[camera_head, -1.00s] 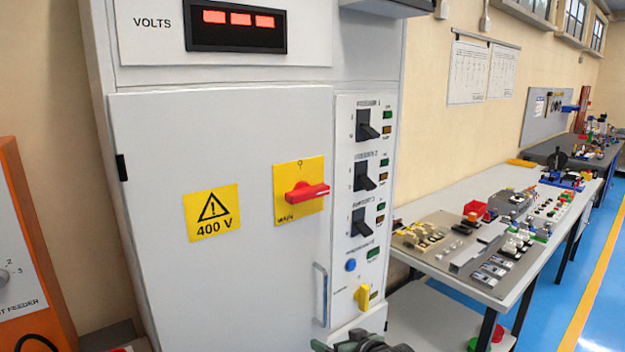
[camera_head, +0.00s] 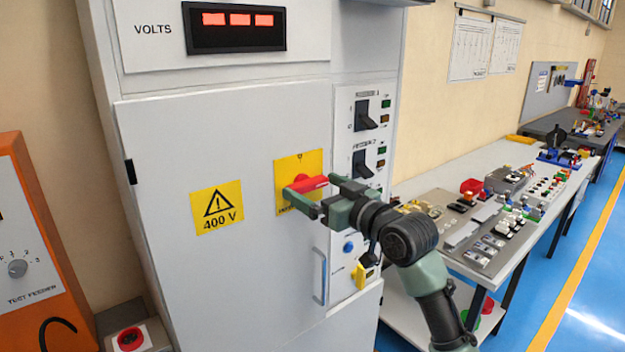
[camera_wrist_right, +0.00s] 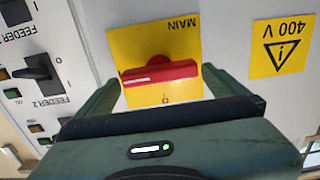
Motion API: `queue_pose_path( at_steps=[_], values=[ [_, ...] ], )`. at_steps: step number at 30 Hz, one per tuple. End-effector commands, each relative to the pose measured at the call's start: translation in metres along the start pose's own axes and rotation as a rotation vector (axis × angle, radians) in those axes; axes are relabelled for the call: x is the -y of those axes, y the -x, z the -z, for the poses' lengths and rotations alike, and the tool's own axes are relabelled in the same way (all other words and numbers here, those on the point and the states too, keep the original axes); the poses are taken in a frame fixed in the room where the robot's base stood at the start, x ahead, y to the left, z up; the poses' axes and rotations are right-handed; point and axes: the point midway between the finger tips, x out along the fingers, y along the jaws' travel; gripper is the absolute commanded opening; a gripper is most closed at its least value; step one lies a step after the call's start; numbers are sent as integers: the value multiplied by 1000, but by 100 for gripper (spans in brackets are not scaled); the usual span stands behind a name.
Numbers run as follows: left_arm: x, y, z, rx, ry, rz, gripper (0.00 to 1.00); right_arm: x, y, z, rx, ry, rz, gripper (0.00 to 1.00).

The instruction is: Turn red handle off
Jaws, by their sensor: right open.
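The red handle (camera_head: 306,185) sits on a yellow plate (camera_head: 288,170) on the grey cabinet door and points sideways, roughly horizontal. My right gripper (camera_head: 322,196) is at the plate, its fingers open on either side of the handle in the head view. In the right wrist view the red handle (camera_wrist_right: 160,73) lies across the space between the two green fingers, and the plate (camera_wrist_right: 125,45) with the word MAIN appears upside down. Contact between fingers and handle cannot be told. The right finger hides part of the plate. My left gripper is not in view.
Black feeder switches (camera_head: 366,115) line the panel right of the door, partly behind my right arm. A door pull (camera_head: 320,277) is below the handle. An orange test feeder (camera_head: 30,250) stands at left. A cluttered workbench (camera_head: 500,285) stands at right.

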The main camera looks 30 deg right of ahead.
Motion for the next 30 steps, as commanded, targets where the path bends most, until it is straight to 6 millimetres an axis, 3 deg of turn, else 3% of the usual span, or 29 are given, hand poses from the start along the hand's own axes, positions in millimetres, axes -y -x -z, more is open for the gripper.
queue_pose_path(
  at_steps=[4, 12, 14, 21, 22, 30],
  values=[
    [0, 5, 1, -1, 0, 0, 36, 0, -12, 1, 0, 1, 0, 100],
    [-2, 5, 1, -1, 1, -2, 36, 0, -14, -1, 0, 2, 0, 100],
    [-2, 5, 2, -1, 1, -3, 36, 0, -14, -1, 0, 2, 0, 89],
    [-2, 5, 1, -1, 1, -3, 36, 0, -14, -1, 0, 1, 0, 22],
    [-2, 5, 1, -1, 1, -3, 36, 0, -14, -1, 0, 1, 0, 18],
    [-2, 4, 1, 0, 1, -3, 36, 0, -14, -1, 1, 35, 0, 18]
  ],
)
